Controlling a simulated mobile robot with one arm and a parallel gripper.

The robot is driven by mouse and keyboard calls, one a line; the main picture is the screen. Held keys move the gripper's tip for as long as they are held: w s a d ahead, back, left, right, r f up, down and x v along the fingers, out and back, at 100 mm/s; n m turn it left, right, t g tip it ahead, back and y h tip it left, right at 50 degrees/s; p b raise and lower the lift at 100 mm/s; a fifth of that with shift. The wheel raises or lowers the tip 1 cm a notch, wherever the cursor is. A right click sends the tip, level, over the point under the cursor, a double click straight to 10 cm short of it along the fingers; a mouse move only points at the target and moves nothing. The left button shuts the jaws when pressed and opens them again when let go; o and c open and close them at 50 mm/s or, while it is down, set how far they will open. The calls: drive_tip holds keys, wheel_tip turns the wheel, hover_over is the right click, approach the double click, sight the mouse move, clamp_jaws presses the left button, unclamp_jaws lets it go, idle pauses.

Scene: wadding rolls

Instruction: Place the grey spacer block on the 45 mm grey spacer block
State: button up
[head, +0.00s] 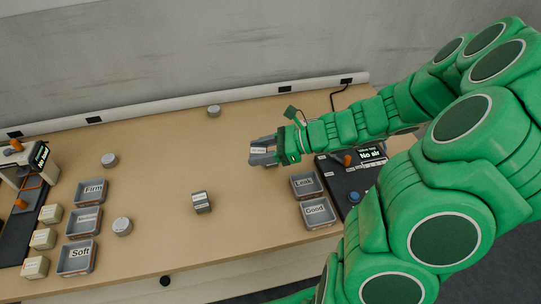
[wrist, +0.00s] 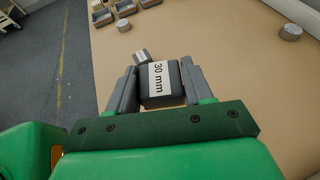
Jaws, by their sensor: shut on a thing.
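My gripper (head: 262,152) is above the table right of its middle, shut on a grey spacer block. In the wrist view my gripper (wrist: 158,92) has its two grey fingers on either side of that grey spacer block (wrist: 173,96), whose white label reads "30 mm". Another grey block (head: 202,203) with a white label stands on the table, nearer the front and left of my gripper; its label is too small to read. It also shows in the wrist view (wrist: 140,56), just beyond the held block. The two blocks look apart.
At left are trays marked "Firm" (head: 91,192), "Medium" (head: 83,223) and "Soft" (head: 77,259), and several round grey-white pieces (head: 122,226). At right are a "Good" tray (head: 319,213), another tray (head: 306,185) and a dark device reading "No air" (head: 370,156). The table middle (head: 165,165) is clear.

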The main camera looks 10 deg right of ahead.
drive_tip(key=s+d+m+t, duration=0.1)
drive_tip(key=s+d, duration=0.2)
drive_tip(key=d, duration=0.3)
drive_tip(key=shift+h, duration=0.3)
drive_tip(key=w+f, duration=0.2)
drive_tip(key=w, duration=0.2)
drive_tip(key=w+f, duration=0.3)
drive_tip(key=w, duration=0.1)
drive_tip(key=w+f, duration=0.3)
drive_tip(key=w, duration=0.2)
drive_tip(key=shift+w+f, duration=0.55)
drive_tip(key=shift+f, duration=1.6)
drive_tip(key=shift+f, duration=0.1)
drive_tip(key=o, duration=1)
drive_tip(key=shift+o, duration=0.2)
